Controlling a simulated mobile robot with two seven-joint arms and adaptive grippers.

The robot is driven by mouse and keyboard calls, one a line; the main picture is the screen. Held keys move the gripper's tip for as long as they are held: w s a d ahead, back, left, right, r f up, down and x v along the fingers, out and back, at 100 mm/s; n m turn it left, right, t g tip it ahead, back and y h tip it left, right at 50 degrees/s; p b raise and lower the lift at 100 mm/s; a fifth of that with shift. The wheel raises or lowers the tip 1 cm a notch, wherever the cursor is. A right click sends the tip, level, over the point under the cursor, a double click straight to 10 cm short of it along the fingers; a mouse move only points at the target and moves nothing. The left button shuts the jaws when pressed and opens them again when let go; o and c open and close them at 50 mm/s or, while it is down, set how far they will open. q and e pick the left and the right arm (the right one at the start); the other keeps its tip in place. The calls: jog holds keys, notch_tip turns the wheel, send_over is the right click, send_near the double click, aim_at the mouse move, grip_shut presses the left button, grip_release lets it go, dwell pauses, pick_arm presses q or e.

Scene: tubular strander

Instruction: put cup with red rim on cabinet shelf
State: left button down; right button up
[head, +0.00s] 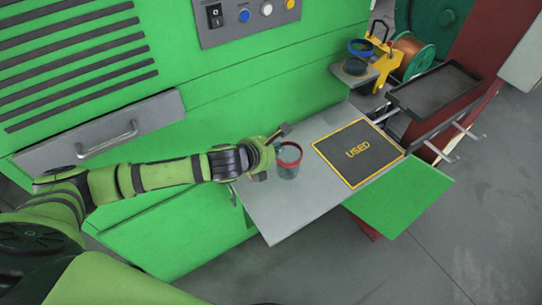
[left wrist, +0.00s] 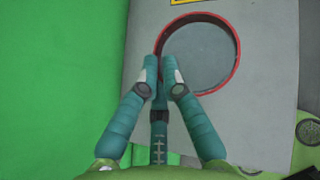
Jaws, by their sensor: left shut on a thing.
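The cup with the red rim (head: 288,162) is upright at the left part of a grey shelf surface (head: 275,215) on the green cabinet. I cannot tell whether its base touches the surface. My left gripper (head: 279,146) is shut on the cup's rim from the left. In the left wrist view the fingertips (left wrist: 163,70) pinch the left side of the red rim (left wrist: 236,70), and the cup's grey inside shows. A small grey ledge (head: 345,77) at the back carries a dark cup with a blue rim (head: 361,48). My right gripper is not in view.
A dark mat marked USED with a yellow border (head: 358,153) lies right of the cup. A black tray (head: 434,88) stands at the back right, near a yellow bracket (head: 378,63) and copper spool (head: 411,57). A drawer handle (head: 108,140) juts out behind my left arm.

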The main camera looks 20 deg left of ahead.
pick_arm(q)
jog(key=shift+s+a+f, duration=0.1)
jog(key=shift+a+f, duration=0.1)
jog(key=shift+f, duration=0.6)
jog(key=shift+s+a+f, duration=0.1)
jog(key=shift+a+f, duration=0.1)
jog(key=shift+f, duration=0.6)
jog(key=shift+a+f, duration=0.2)
jog(key=shift+f, duration=0.6)
jog(key=shift+f, duration=0.15)
jog(key=c, duration=1.4)
grip_release()
jog(key=shift+s+r, duration=0.1)
jog(key=shift+r, duration=0.1)
jog(key=v, duration=1.2)
jog(key=shift+d, duration=0.1)
